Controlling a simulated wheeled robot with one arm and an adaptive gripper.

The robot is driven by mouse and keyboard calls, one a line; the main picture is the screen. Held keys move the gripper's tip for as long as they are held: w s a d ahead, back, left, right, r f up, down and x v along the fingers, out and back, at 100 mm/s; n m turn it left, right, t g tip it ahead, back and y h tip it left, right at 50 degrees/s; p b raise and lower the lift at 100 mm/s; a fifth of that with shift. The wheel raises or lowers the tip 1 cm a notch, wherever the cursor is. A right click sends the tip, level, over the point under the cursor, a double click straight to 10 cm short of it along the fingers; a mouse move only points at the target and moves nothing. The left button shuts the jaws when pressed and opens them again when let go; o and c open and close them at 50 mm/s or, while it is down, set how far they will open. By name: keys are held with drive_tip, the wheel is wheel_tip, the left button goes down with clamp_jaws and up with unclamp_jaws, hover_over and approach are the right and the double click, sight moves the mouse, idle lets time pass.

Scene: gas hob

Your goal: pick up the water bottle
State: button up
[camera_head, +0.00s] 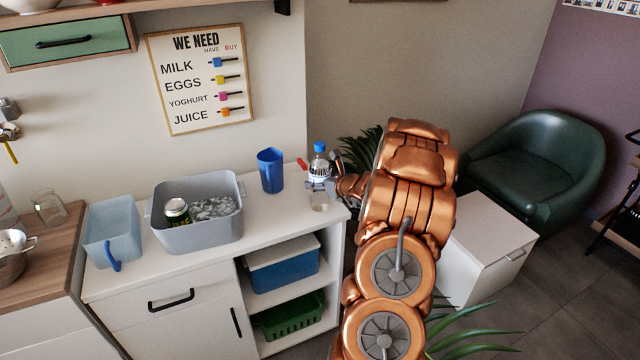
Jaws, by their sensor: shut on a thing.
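The water bottle (319,168) is clear with a blue cap. It stands upright at the right end of the white counter, and its lower part shows below the gripper. My gripper (320,184) reaches in from the right and is shut around the bottle's middle. The bottle's base looks at or very near the counter top; I cannot tell whether it touches. Part of the bottle's middle is hidden by the fingers.
A blue cup (270,171) stands left of the bottle, with a small red object (302,164) between them. A grey tub (197,240) holds a can and ice. A light blue pitcher (112,232) is farther left. A plant is behind my arm.

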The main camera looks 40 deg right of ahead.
drive_tip(key=c, duration=0.3)
drive_tip(key=shift+c, duration=0.2)
drive_tip(key=shift+r, duration=0.15)
